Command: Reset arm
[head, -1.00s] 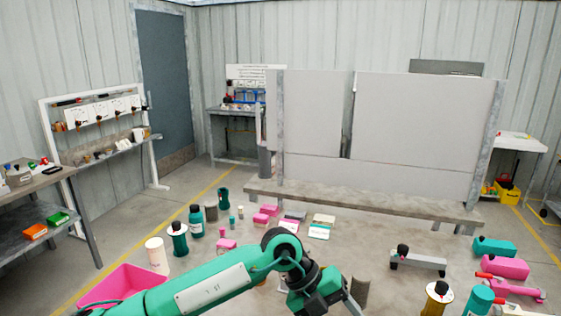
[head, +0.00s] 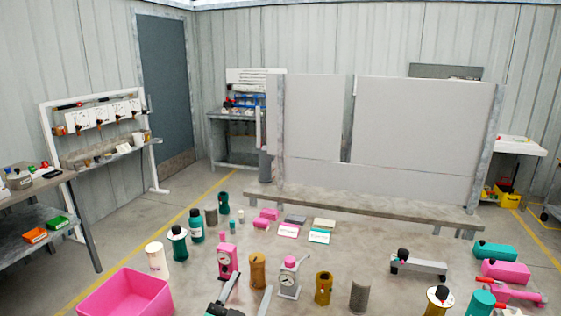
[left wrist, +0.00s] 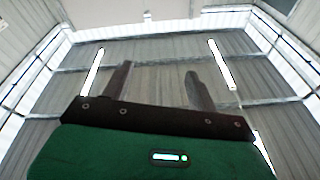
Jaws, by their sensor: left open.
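My left gripper (head: 251,285) shows at the bottom middle of the head view, its two fingers spread apart with nothing between them. In the left wrist view the same gripper (left wrist: 158,84) points up toward the ceiling, open and empty. Most of my left arm is below the frame in the head view. My right gripper is in neither view.
The worktable holds a pink bin (head: 125,296), a pink gauge pump (head: 228,261), an orange cylinder (head: 258,271), a grey gauge unit (head: 290,279) and a grey cylinder (head: 360,295). A grey panel wall (head: 400,135) stands behind. The table's middle right is fairly open.

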